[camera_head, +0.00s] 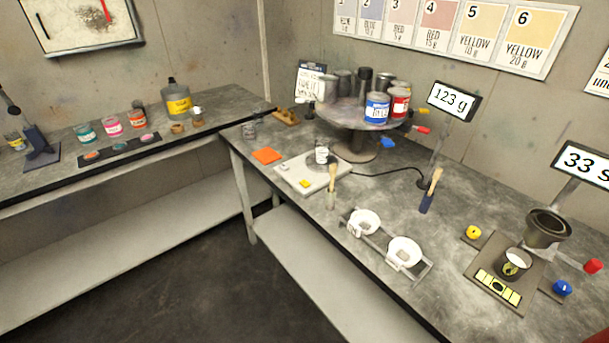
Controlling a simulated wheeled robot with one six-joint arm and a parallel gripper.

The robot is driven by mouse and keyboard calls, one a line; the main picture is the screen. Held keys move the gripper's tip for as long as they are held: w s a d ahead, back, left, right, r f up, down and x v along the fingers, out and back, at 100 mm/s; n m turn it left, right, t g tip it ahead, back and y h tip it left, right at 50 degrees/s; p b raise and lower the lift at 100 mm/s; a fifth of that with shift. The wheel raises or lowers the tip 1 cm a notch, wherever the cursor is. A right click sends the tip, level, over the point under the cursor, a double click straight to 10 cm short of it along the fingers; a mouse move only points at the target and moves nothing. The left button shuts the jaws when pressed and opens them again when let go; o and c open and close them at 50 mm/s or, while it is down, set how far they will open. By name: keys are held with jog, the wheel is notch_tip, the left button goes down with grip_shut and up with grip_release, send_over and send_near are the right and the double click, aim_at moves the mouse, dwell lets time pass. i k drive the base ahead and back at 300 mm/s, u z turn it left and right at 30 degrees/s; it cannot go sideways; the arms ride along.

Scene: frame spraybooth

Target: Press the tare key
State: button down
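A black-framed display (453,101) on a post reads 123 g, with a black cable running toward the scale. My gripper is not in view.
A round turntable (341,114) with cans stands behind the scale. An orange pad (266,155) lies left of it. Two white cups in a rack (384,240) stand at the bench's front edge. Brushes stand upright nearby. Another display (588,165) is at right. The floor in front is clear.

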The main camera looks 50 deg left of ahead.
aim_at(303, 183)
jog(key=k, duration=0.75)
jog(key=z, duration=0.55)
jog(key=i, duration=0.7)
jog(key=u, duration=2.45)
